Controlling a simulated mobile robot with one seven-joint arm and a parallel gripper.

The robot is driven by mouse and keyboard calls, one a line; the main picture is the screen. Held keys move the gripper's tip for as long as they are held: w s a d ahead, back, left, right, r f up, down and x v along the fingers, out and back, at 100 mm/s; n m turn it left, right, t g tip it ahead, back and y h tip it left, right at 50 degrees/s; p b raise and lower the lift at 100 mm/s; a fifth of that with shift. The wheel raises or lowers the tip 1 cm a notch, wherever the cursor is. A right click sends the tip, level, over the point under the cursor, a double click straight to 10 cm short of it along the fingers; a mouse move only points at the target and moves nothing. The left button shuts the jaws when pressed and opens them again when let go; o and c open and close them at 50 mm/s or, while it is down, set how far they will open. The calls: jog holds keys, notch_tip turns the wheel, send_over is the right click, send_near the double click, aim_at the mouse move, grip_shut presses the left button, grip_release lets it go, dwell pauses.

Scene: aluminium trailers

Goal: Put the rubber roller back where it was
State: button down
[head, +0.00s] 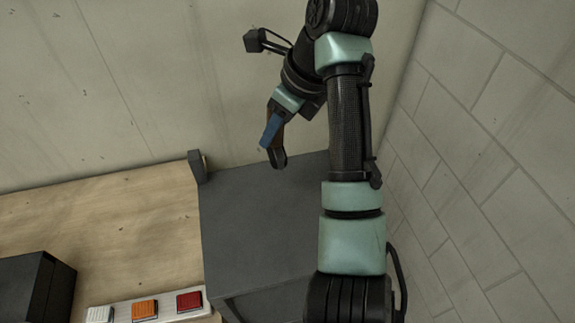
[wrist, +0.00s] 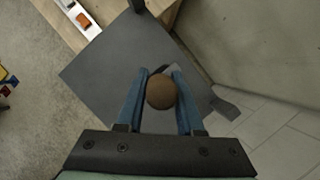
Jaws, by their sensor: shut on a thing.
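The rubber roller (head: 277,153) is in my gripper (head: 271,132). The rest of the roller is mostly hidden behind this end. The roller is over the back part of a dark grey flat top (head: 250,225); I cannot tell its exact height above it.
A wooden bench (head: 110,220) adjoins the grey top on the left. It carries a black box (head: 35,290) and a strip with white, orange and red buttons (head: 145,309). A small dark block (head: 197,167) stands at the grey top's back left corner. Walls rise behind and right.

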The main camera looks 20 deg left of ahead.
aim_at(280, 146)
notch_tip(280, 146, down, 4)
jog(key=shift+s+f+b, duration=0.1)
jog(key=shift+f+b, duration=0.05)
jog(key=shift+b, duration=0.15)
jog(key=shift+s+f+p, duration=0.2)
jog(key=shift+f+p, duration=0.15)
jog(key=shift+f, duration=0.3)
jog(key=shift+w+f+p, duration=0.15)
jog(key=shift+f+p, duration=0.5)
jog(key=shift+f, duration=1.4)
jog(key=shift+f, duration=0.1)
jog(key=c, duration=0.5)
grip_release()
jog(key=shift+c, duration=0.2)
